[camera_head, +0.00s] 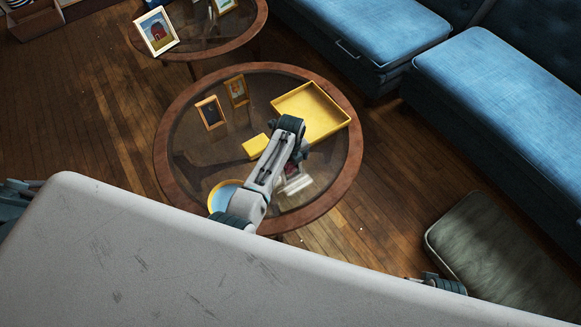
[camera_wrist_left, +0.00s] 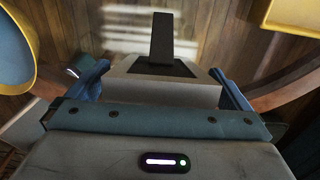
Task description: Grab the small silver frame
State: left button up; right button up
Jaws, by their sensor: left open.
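The small silver frame (camera_head: 296,184) stands on the round glass table, partly hidden by my left arm in the head view. In the left wrist view, the frame (camera_wrist_left: 125,87) shows its pale back edge and a dark support leg. My left gripper (camera_wrist_left: 155,72) is open, with one blue finger on each side of the frame. I cannot tell whether either finger touches it. In the head view my left gripper is mostly hidden behind its own wrist, just above the frame.
The round table (camera_head: 170,175) also bears a yellow tray (camera_head: 338,121), a yellow box (camera_head: 256,146), a blue-lined yellow bowl (camera_head: 213,197) and two gold frames (camera_head: 210,113), (camera_head: 237,91). A second table (camera_head: 245,38) stands behind. Blue sofas (camera_head: 500,80) line the right; a cushion (camera_head: 490,245) lies nearby.

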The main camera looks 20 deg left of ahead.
pick_arm(q)
jog(key=shift+f, duration=0.45)
jog(key=shift+c, duration=0.4)
jog(key=c, duration=1)
jog(key=shift+r, duration=0.2)
